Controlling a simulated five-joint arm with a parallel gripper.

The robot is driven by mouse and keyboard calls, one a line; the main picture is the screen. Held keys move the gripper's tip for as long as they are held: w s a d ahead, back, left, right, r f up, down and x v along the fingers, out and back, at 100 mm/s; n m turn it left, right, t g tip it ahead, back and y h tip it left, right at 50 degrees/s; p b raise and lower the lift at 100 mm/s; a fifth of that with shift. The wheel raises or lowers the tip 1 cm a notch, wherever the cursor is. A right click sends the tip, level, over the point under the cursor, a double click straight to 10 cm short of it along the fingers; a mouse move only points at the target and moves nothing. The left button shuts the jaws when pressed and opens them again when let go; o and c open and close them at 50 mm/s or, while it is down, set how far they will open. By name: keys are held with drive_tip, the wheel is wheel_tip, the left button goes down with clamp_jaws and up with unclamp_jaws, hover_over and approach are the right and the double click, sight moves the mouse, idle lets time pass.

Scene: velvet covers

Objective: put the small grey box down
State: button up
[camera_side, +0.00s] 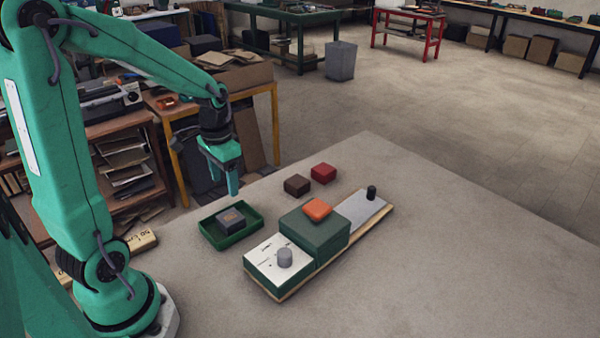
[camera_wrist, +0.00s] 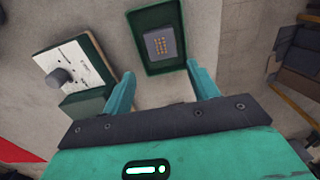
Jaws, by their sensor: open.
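The small grey box (camera_side: 231,219) lies inside the green tray (camera_side: 250,232) on the table. In the wrist view the grey box (camera_wrist: 160,44) shows a grid of small tan dots on its top, and the tray (camera_wrist: 141,68) surrounds it with bare floor around the box. My gripper (camera_side: 232,192) is above the table, behind the tray and apart from the box. In the wrist view my gripper's fingers (camera_wrist: 163,88) are spread wide with nothing between them.
A green machine (camera_side: 262,268) with a grey knob stands right of the tray, an orange box (camera_side: 317,208) on its raised block. A brown box (camera_side: 297,184) and a red box (camera_side: 323,172) lie behind it. The table's right side (camera_side: 470,240) is clear.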

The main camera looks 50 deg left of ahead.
drive_tip(key=s+d+r+t, duration=0.5)
drive_tip(key=s+d+r, duration=0.2)
drive_tip(key=d+r, duration=0.4)
drive_tip(key=shift+s+d+r+t, duration=0.2)
drive_tip(key=shift+d+r+t, duration=0.1)
drive_tip(key=shift+d, duration=0.2)
idle(1.0)
